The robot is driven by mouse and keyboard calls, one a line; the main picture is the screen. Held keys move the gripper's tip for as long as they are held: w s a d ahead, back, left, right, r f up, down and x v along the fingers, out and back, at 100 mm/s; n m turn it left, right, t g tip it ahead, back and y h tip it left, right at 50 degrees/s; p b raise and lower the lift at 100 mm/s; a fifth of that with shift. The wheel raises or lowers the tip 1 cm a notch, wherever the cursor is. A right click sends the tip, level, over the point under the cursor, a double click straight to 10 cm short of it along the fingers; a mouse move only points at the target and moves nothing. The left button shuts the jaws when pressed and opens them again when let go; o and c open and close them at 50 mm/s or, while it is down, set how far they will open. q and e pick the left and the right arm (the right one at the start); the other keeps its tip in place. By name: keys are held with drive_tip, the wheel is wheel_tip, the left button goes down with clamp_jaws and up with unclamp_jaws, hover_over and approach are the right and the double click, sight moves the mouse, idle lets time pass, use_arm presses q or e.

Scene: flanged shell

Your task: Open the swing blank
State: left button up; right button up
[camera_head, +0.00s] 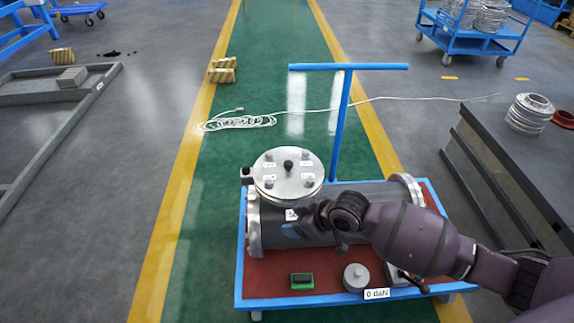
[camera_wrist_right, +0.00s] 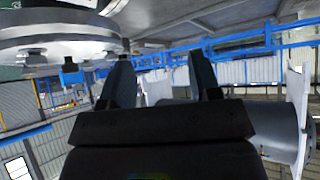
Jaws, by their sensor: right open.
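The swing blank (camera_head: 287,170), a round silver disc with a dark central knob and several bolts, lies flat over the upright neck of the grey horizontal shell (camera_head: 375,198). My right gripper (camera_head: 300,224) is at the front right of the neck, a little below the disc. Its fingertips are hard to make out there. In the right wrist view, the fingers (camera_wrist_right: 161,80) stand apart with nothing between them. The flange underside (camera_wrist_right: 60,42) with its bolts is at upper left in that view. The shell's body (camera_wrist_right: 272,125) is at right. My left gripper is not in view.
The shell rests on a red-topped blue cart (camera_head: 262,290) with a tall handle (camera_head: 343,110). A green block (camera_head: 302,281) and a grey weight (camera_head: 356,277) sit on its front edge. A dark bench (camera_head: 510,165) stands at right. A white cable (camera_head: 240,123) lies behind.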

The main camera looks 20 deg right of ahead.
drive_tip(key=w+d+g+b, duration=0.1)
drive_tip(key=w, duration=0.3)
drive_tip(key=w+d+n+g+h+b, duration=0.1)
drive_tip(key=w+b, duration=0.1)
drive_tip(key=w, duration=0.2)
drive_tip(key=w+d+b, duration=0.2)
drive_tip(key=w, duration=0.2)
drive_tip(key=shift+w+r+n+g+h, duration=0.15)
drive_tip(key=shift+r+n+g+h, duration=0.15)
drive_tip(key=shift+r+n+g, duration=0.1)
drive_tip(key=g+h+b, duration=0.1)
drive_tip(key=b, duration=0.2)
approach(290, 163)
drive_tip(key=b+x, duration=0.3)
drive_tip(key=x, duration=0.6)
drive_tip(key=shift+d+f+b, duration=0.1)
drive_tip(key=shift+f+b, duration=0.05)
drive_tip(key=shift+b, duration=0.2)
drive_tip(key=shift+w+a+f, duration=0.15)
drive_tip(key=shift+a+f, duration=0.05)
drive_tip(key=shift+f, duration=0.25)
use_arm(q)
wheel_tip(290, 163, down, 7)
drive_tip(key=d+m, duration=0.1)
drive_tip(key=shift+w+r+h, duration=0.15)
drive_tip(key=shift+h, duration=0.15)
use_arm(e)
clamp_jaws()
